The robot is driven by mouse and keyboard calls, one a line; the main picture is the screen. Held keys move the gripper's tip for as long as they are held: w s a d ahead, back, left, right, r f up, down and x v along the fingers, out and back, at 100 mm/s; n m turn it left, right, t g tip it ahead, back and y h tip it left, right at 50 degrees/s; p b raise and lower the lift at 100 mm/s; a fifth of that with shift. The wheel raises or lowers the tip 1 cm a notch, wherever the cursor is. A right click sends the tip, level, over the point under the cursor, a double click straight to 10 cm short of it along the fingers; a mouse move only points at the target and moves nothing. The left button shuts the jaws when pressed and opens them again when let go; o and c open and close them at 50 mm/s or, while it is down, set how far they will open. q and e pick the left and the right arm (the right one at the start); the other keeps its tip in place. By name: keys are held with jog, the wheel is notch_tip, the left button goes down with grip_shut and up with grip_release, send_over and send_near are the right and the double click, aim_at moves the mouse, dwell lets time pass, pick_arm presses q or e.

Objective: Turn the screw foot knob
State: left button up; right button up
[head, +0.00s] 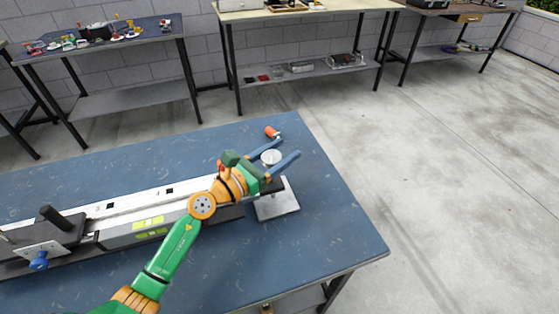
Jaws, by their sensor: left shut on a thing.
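A pale round knob (271,157), which I take to be the screw foot knob, is at the right end of a long rail-like device (150,205) on the blue table. My left gripper (286,147) reaches it from the lower left. Its two blue fingers lie on either side of the knob and are shut on it. The gripper body hides the device's end and whatever is under the knob. A grey square plate (277,205) shows just below the gripper. My right gripper is not in view.
A small orange object (271,132) stands just beyond the fingers. The blue table top (335,230) is bare to the right, up to its edge. A black handle (52,217) and blue knob (39,262) are on the device's left part. Other workbenches (100,38) line the wall.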

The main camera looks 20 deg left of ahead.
aim_at(264, 164)
pick_arm(q)
jog(key=shift+h, duration=0.3)
jog(key=o, duration=1.3)
jog(key=shift+o, duration=0.2)
jog(key=b+v, duration=0.1)
jog(key=v, duration=0.6)
jog(key=shift+s+r, duration=0.1)
